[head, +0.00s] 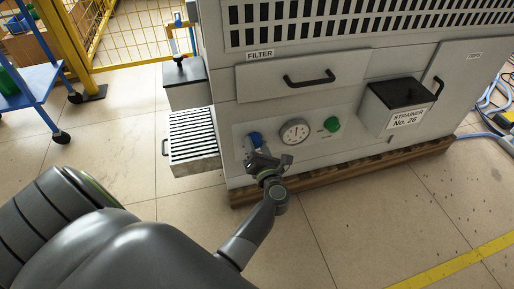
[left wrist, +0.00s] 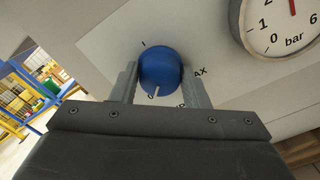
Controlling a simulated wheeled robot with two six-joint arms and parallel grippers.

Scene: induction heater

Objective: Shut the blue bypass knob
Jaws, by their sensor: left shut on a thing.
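The blue bypass knob (head: 254,138) sits on the pale panel on the front of the grey machine, left of a round gauge. In the left wrist view the knob (left wrist: 160,66) is between the two fingers of my left gripper (left wrist: 158,83), which is shut on it. A short white mark shows at the knob's lower edge, close to a character that looks like 0. An "I" is printed above left and letters ending in "AX" at the right; a finger partly hides them. My left gripper (head: 262,160) reaches the knob from below. My right gripper is not in view.
The gauge (head: 295,132) and a green button (head: 332,124) are to the knob's right. A filter drawer (head: 300,76) is above, and a strainer box (head: 402,100) juts out at the right. A slatted box (head: 194,140) stands at the left. The floor in front is clear.

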